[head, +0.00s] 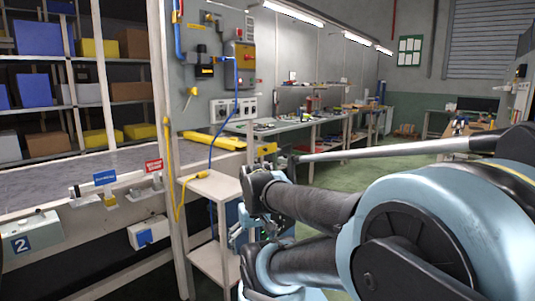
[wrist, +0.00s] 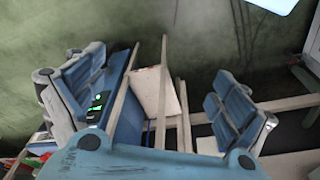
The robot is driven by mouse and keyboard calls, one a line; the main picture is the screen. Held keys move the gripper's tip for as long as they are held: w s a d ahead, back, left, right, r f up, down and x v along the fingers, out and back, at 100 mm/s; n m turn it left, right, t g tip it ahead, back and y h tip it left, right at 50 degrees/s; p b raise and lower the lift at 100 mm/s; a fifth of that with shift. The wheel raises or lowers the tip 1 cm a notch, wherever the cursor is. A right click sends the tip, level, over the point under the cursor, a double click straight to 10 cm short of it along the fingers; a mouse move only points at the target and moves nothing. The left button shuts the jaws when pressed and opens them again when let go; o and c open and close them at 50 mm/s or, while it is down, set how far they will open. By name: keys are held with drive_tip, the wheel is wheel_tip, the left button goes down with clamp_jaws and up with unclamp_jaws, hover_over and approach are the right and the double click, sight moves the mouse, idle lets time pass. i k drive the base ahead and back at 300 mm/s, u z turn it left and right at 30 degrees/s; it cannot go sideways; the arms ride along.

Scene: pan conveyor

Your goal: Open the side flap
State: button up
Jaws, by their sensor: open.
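My gripper (wrist: 160,98) is open in the wrist view, its two blue padded fingers wide apart at left and right with nothing held. A pale board (wrist: 152,92) on a light frame shows between the fingers, apart from them. In the head view my arm hides most of the gripper, beside a cream stand (head: 208,186) with a lower shelf. The pan conveyor (head: 50,192) runs along the left, with blue and red labels over small latch-like fittings (head: 78,196) on its front edge. I cannot tell which part is the side flap.
A grey control panel (head: 215,60) with a yellow and red switch stands behind the stand. A yellow hose (head: 168,150) and a blue cable hang there. A white box marked 2 (head: 30,232) is on the conveyor front. Green floor (head: 345,176) is free beyond my arm.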

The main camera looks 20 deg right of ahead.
sight(269, 148)
drive_tip(key=u, duration=1.7)
drive_tip(key=k, duration=1)
drive_tip(key=z, duration=1.9)
drive_tip(key=i, duration=1)
drive_tip(key=u, duration=0.05)
